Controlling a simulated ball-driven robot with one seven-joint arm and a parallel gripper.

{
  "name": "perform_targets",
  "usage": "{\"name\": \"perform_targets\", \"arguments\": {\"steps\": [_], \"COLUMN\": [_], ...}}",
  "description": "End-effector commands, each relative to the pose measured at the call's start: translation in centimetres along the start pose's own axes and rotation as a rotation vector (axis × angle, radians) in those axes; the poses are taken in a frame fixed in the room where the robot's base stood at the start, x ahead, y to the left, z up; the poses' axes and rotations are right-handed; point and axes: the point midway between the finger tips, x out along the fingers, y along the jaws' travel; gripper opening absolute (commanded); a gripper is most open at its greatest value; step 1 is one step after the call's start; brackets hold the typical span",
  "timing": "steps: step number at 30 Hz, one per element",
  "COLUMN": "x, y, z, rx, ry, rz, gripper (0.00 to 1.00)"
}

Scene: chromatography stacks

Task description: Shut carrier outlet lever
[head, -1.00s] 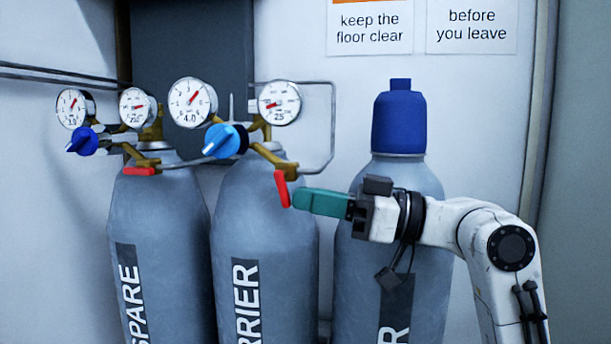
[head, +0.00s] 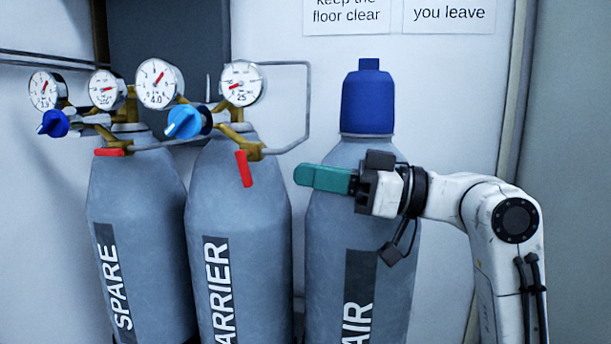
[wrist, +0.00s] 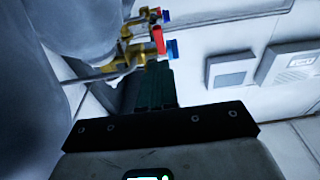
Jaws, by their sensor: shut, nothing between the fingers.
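The carrier outlet lever (head: 243,168) is a red handle on the brass outlet of the middle cylinder, labelled CARRIER (head: 236,225). It points down, tilted slightly. My gripper (head: 298,175) has teal fingers, closed together and empty, pointing left. Its tips are right of the lever at about the same height in the head view, with a clear gap between. In the wrist view the closed fingers (wrist: 155,85) point toward brass fittings and a red lever (wrist: 158,40); I cannot tell for certain which lever that is.
The SPARE cylinder (head: 135,215) stands left, its red lever (head: 109,151) lying level. The AIR cylinder (head: 365,230), with a blue cap (head: 368,98), stands behind my gripper. Gauges (head: 160,84), a light blue knob (head: 186,121) and a bent grey pipe (head: 308,100) sit near the carrier outlet.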

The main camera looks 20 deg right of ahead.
Motion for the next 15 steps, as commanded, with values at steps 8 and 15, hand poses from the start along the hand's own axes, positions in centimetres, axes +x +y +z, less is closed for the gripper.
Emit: {"name": "perform_targets", "arguments": {"steps": [8,15], "x": [-4.3,-7.2], "y": [0.1,0.1], "z": [-0.3,-0.6], "rx": [-0.003,-0.002], "ry": [0.002,0.001], "rz": [0.007,0.004], "gripper": [0.0,0.0]}}
